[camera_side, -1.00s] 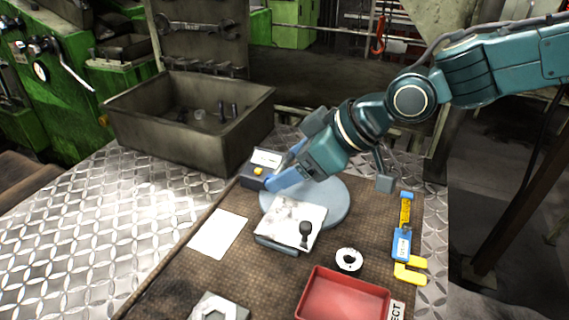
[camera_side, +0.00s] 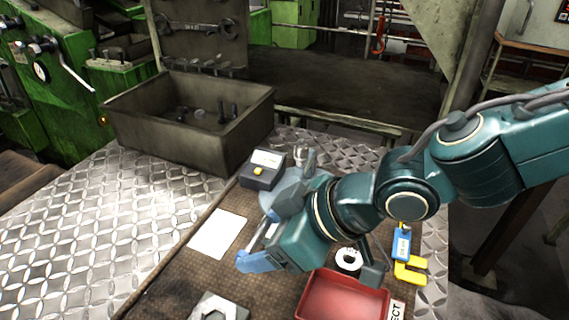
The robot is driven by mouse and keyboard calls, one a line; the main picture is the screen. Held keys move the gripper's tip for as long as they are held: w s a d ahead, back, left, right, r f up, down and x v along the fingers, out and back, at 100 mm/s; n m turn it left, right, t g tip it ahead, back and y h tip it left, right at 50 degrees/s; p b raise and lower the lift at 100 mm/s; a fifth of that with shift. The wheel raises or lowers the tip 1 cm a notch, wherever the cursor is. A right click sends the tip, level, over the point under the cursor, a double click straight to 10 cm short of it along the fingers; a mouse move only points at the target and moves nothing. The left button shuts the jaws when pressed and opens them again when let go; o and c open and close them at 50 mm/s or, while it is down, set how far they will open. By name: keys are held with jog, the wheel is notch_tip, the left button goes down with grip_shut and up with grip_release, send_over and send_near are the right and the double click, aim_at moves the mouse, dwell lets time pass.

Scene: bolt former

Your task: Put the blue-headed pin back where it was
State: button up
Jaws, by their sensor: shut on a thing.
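My gripper (camera_side: 264,240) is low over the brown mat, at the left end of my teal wrist, with blue parts at its tip. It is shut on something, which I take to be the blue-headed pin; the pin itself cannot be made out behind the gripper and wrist. The round grey-blue disc (camera_side: 290,178) is mostly covered by my gripper, with its far edge showing. The pale block with a black knob on that disc is hidden now. Whether the gripper or its load touches the block cannot be told.
A red tray (camera_side: 343,300) and a white ring (camera_side: 348,261) are close to my wrist. A blue-and-yellow tool (camera_side: 402,245) lies at right. A grey box with a yellow button (camera_side: 262,170), a white sheet (camera_side: 217,234) and a metal bin (camera_side: 190,135) are behind and left. A hex-holed plate (camera_side: 215,308) lies in front.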

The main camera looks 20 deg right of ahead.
jog(key=shift+s+a, duration=0.15)
jog(key=shift+s, duration=0.1)
jog(key=shift+f, duration=4.05)
jog(key=shift+f, duration=0.15)
jog(key=o, duration=0.8)
jog(key=shift+o, duration=0.2)
jog(key=shift+v, duration=0.8)
jog(key=v, duration=1)
jog(key=shift+r, duration=0.3)
jog(key=shift+s, duration=0.1)
